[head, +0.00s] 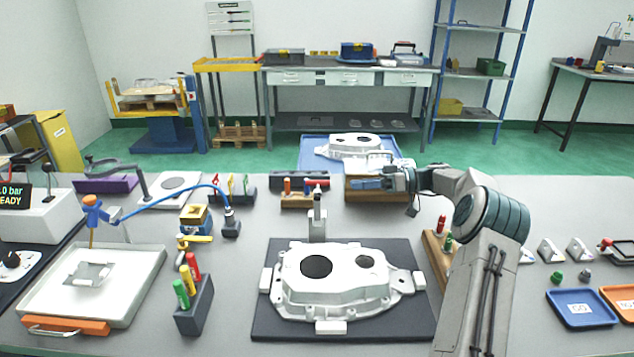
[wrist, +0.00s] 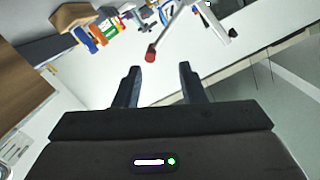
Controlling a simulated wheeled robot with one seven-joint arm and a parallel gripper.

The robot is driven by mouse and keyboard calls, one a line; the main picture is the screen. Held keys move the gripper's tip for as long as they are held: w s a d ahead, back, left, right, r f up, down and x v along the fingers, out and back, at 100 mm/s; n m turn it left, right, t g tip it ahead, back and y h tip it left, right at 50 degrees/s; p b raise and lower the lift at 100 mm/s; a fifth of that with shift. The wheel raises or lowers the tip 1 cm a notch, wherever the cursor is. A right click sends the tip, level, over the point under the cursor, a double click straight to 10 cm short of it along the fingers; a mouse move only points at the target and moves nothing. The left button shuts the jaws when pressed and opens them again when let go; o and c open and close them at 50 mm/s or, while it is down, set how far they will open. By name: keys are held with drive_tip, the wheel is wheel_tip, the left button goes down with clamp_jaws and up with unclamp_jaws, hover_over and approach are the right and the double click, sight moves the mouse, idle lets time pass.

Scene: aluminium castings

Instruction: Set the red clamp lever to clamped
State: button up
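The red clamp lever (head: 316,183) shows at the top of a grey metal clamp post (head: 317,226) behind the white casting (head: 335,280). In the wrist view the red lever tip (wrist: 151,56), on a thin metal rod, lies ahead of the fingers, roughly in line with the gap between them. My gripper (head: 358,183) is to the right of the lever in the head view, with its fingers pointing left. In the wrist view my gripper (wrist: 160,75) is open and empty, and no finger visibly touches the lever. Whether the clamp presses on the casting is unclear.
The casting lies on a dark plate (head: 262,318). A wooden tool holder (head: 298,200) stands just behind the clamp. A wooden block (head: 372,199) lies under my gripper.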

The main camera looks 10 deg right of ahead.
sight(320, 183)
drive_tip(key=shift+n+t+y, duration=0.3)
drive_tip(key=shift+t+y, duration=0.1)
drive_tip(key=w+a, duration=0.1)
drive_tip(key=a, duration=0.2)
drive_tip(key=w+a+p, duration=0.1)
drive_tip(key=a, duration=0.3)
drive_tip(key=w+a+p, duration=0.1)
drive_tip(key=a, duration=0.3)
drive_tip(key=shift+w+f, duration=0.35)
drive_tip(key=shift+w, duration=0.05)
clamp_jaws()
